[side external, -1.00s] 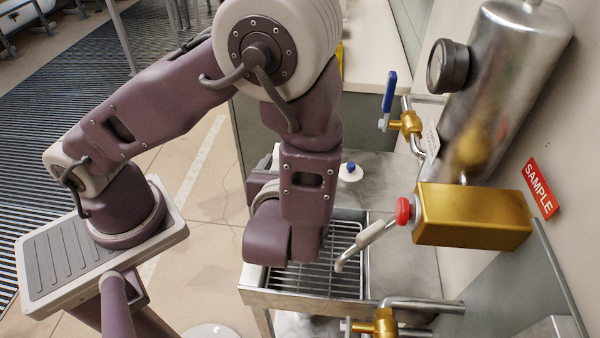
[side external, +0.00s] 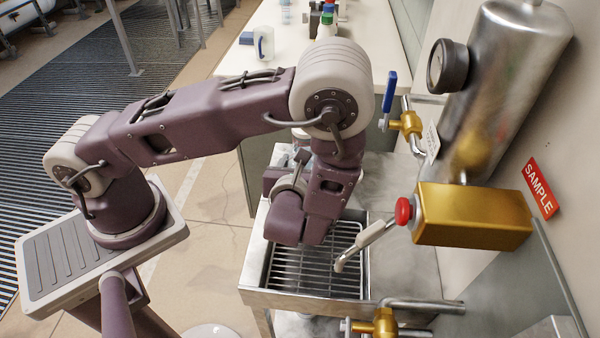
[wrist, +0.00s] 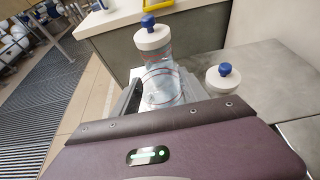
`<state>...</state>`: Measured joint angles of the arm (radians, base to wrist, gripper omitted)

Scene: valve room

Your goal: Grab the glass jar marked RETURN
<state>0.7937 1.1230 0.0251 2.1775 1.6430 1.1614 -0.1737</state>
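In the wrist view a clear glass jar (wrist: 163,82) with a white cap and blue knob stands just beyond my gripper (wrist: 157,98). Grey finger parts show at its sides, but their contact with the glass is unclear. A second jar with a white cap and blue knob (wrist: 222,77) is to the right, its lower part hidden by my gripper. I cannot read RETURN on either jar. In the side view my gripper (side external: 283,180) is by the metal counter, largely hidden by my wrist; part of something pale and glassy (side external: 301,155) shows behind it.
A grated drain tray (side external: 300,285) lies below my wrist. A bent spout (side external: 365,240) and a gold block with a red button (side external: 470,215) are to the right. A blue-handled valve (side external: 390,92) is behind. A bench (side external: 375,60) with bottles and a jug stands at the back.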

